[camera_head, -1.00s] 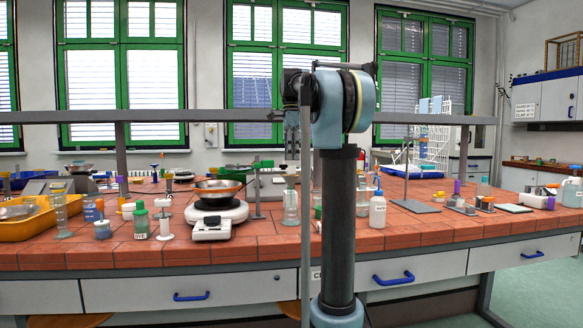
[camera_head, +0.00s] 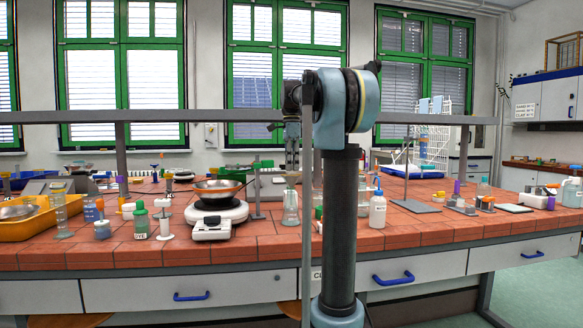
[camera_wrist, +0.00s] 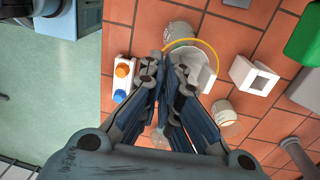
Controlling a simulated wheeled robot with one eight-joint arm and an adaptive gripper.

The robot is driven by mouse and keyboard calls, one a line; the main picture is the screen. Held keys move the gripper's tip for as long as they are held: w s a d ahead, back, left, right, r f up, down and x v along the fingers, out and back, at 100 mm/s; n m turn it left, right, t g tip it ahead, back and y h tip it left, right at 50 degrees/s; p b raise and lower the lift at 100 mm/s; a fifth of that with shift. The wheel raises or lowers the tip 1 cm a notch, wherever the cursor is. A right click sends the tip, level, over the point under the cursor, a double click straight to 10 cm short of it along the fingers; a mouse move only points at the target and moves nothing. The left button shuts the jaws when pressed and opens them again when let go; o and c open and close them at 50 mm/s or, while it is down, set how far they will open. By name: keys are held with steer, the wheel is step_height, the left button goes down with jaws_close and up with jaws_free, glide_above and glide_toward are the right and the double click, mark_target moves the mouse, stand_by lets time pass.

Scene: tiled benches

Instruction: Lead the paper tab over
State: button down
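No paper tab can be told for sure. In the wrist view, a white curved piece (camera_wrist: 203,66), perhaps paper, lies just beyond the fingers of my gripper (camera_wrist: 166,70), with a thin yellow arc around its upper right. A clear round vessel (camera_wrist: 180,34) shows partly behind it. My gripper points down at the bench, its fingers close together and overlapping the white piece's left edge. Whether they touch it, or are open or shut, I cannot tell. In the head view, my gripper (camera_head: 292,157) hangs just above a clear vessel with a funnel-like top (camera_head: 291,207).
A pan (camera_head: 217,187) on a white hotplate (camera_head: 217,212) stands left of the gripper. A white bottle (camera_head: 377,211) stands right. In the wrist view, a white square-holed block (camera_wrist: 253,75), a clear cup (camera_wrist: 226,116) and a block with orange and blue knobs (camera_wrist: 123,80) are close by.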

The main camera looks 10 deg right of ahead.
mark_target(292, 175)
steer(key=shift+s, duration=0.1)
steer(key=t, duration=0.1)
steer(key=s+t, duration=0.1)
steer(key=t, duration=0.3)
steer(key=shift+s+f, duration=0.2)
steer(key=shift+s, duration=0.2)
steer(key=t, duration=0.2)
steer(key=s+t, duration=0.1)
steer(key=t, duration=0.1)
steer(key=f+t, duration=0.1)
steer(key=shift+s+f+t, duration=0.1)
steer(key=shift+s+t, duration=0.25)
steer(key=shift+t, duration=0.05)
steer(key=t, duration=0.1)
steer(key=f+t, duration=0.1)
steer(key=t, duration=0.3)
steer(key=shift+s+f, duration=0.35)
steer(key=shift+s, duration=0.05)
steer(key=shift+f+t, duration=0.25)
steer(key=shift+t, duration=0.75)
steer(key=shift+f+t, duration=0.2)
steer(key=shift+t, duration=0.3)
steer(key=shift+w+f+t, duration=0.1)
steer(key=shift+f+t, duration=0.2)
steer(key=shift+t, duration=0.5)
steer(key=shift+f+t, duration=0.3)
steer(key=shift+t, duration=0.5)
